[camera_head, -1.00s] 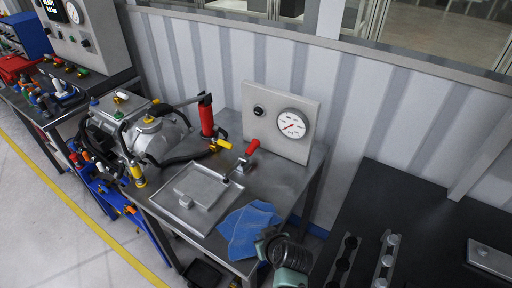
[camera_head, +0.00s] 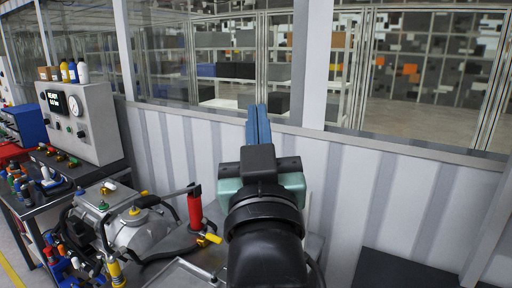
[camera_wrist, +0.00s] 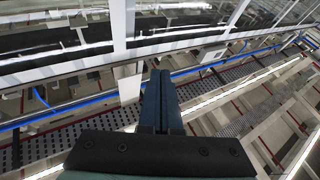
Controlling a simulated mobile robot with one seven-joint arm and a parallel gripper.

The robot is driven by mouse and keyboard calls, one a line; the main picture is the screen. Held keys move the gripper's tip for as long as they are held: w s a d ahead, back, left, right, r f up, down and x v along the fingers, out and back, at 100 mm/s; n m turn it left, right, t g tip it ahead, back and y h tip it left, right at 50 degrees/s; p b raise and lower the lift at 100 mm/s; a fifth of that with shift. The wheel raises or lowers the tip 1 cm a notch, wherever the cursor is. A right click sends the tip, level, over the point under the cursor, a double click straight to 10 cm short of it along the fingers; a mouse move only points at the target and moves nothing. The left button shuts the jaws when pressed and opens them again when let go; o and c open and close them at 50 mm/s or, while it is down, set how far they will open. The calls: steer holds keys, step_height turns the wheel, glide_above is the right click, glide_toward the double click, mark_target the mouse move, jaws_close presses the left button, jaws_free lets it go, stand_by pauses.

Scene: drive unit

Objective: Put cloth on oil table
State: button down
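My gripper (camera_head: 258,125) is raised in front of the wall in the head view, its two blue fingers pointing up and side by side. It also shows in the wrist view (camera_wrist: 160,100), with the fingers together and nothing visible between them. The blue cloth is not visible now; my arm covers much of the metal table (camera_head: 172,272), and the lower picture edge cuts it off. No table is clearly marked as the oil table. A left bench (camera_head: 92,178) has a control panel (camera_head: 85,122) with several bottles (camera_head: 68,72) on top.
A grey drive unit (camera_head: 112,218) with hoses and a red cylinder (camera_head: 195,210) stand left of my arm. A dark table (camera_head: 395,270) is at lower right. A ribbed wall (camera_head: 400,195) with windows above runs behind.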

steer(key=s+r+m+t, duration=0.1)
steer(key=s+r+t, duration=0.3)
steer(key=s+r, duration=0.6)
steer(key=s+b, duration=0.1)
steer(key=s, duration=0.2)
steer(key=shift+r+m+t+h, duration=0.25)
steer(key=shift+m+t+h, duration=0.05)
steer(key=shift+m+h, duration=0.1)
steer(key=shift+s+a+f, duration=0.1)
